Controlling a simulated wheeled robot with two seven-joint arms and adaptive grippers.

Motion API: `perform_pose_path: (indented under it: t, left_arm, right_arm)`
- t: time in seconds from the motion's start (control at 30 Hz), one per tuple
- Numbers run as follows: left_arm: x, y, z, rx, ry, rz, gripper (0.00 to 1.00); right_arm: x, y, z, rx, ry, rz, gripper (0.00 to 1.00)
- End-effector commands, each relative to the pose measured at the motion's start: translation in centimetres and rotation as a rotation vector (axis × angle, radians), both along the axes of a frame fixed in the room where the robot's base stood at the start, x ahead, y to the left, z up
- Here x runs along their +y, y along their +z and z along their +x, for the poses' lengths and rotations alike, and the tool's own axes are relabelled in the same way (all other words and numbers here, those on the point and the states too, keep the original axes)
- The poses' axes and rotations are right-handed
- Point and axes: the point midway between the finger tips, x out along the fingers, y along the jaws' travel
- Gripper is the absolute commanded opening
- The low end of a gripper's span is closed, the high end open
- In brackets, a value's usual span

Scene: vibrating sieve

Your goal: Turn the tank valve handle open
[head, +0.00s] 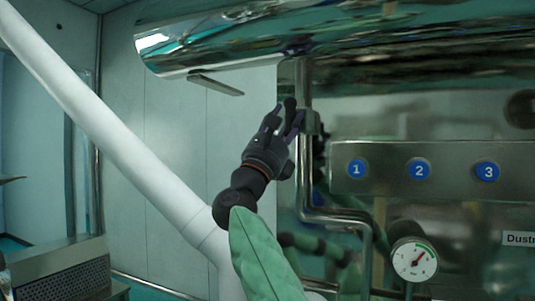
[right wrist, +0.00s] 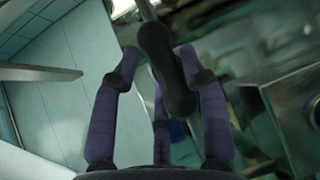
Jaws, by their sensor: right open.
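The black valve handle (right wrist: 162,62) shows in the right wrist view as a thick rounded lever, running from the top middle down between my fingers. In the head view the handle (head: 290,103) is small and partly hidden by my fingers, beside a vertical steel pipe under the tank. My right gripper (head: 282,122) is raised to it from below. In the right wrist view the purple-and-black fingers of the gripper (right wrist: 158,75) are spread on both sides of the handle, open. Whether any finger touches it I cannot tell. I do not make out my left gripper.
The shiny steel tank (head: 230,45) overhangs above, with a flat metal bar (head: 215,84) below it. A panel with numbered blue buttons (head: 419,170) and a pressure gauge (head: 414,258) are at right. A thick white pipe (head: 110,135) slants across the left.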

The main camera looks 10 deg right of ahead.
Motion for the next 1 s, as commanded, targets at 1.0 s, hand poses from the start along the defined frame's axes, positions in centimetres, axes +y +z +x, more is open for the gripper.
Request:
perform_pose_path:
  t: [1.0]
  left_arm:
    - [0.0,0.0,0.0,0.0,0.0,0.0,0.4]
  right_arm:
    - [5.0,-7.0,-4.9,-0.001,0.002,0.0,0.44]
